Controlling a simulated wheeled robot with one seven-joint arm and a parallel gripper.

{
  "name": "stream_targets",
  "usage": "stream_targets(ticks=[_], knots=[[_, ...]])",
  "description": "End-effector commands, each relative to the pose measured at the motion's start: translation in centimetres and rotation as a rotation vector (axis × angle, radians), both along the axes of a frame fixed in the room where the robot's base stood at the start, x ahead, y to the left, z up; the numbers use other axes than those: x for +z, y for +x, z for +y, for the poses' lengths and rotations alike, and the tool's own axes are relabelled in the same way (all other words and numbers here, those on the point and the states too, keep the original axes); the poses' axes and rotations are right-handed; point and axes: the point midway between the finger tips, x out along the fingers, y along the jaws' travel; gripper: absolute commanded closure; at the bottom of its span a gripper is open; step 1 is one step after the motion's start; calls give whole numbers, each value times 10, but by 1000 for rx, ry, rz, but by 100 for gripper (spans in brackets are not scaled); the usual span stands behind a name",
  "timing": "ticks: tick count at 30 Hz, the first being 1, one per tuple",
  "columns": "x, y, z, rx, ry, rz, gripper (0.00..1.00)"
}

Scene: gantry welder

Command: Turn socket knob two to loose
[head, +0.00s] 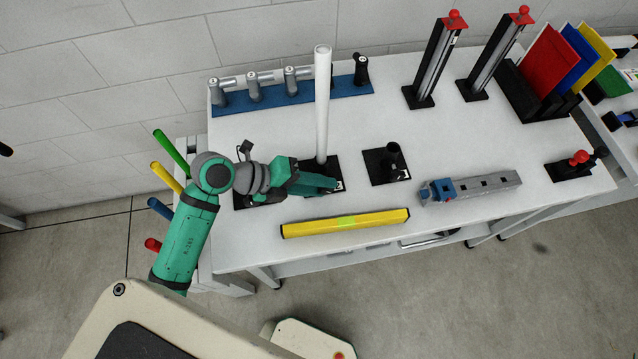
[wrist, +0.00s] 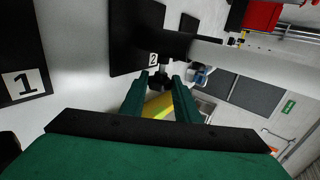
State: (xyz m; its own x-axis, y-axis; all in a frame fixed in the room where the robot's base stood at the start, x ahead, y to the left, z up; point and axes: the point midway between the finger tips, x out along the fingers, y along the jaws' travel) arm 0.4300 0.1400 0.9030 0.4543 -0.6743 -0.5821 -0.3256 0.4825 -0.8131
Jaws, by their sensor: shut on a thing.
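Socket two is a black block on a black base plate (head: 336,164) on the white table, with a white tube (head: 322,100) standing upright in it. The wrist view shows its plate with the label 2 (wrist: 153,58) and a dark socket knob (wrist: 160,80) sticking out toward my gripper (wrist: 162,90). My gripper is shut on this knob, one green finger on each side. In the head view my gripper (head: 322,182) is low at the front of the socket and hides the knob. The knob's turn position cannot be told.
Socket one (head: 244,201) is partly hidden behind my arm; its label 1 shows in the wrist view (wrist: 25,83). An empty third socket (head: 387,163) stands to the right. A yellow level (head: 375,220) lies in front, near a grey-blue tool (head: 490,184).

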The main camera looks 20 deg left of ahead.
Motion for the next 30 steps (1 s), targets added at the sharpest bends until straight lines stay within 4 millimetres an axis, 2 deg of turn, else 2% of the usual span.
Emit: stream_targets(ticks=[5,6,8,20,30], knots=[[0,1,1,4,3,0,94],[0,1,2,4,3,0,67],[0,1,1,4,3,0,52],[3,-2,5,3,2,0,52],[36,-28,44,5,4,0,52]])
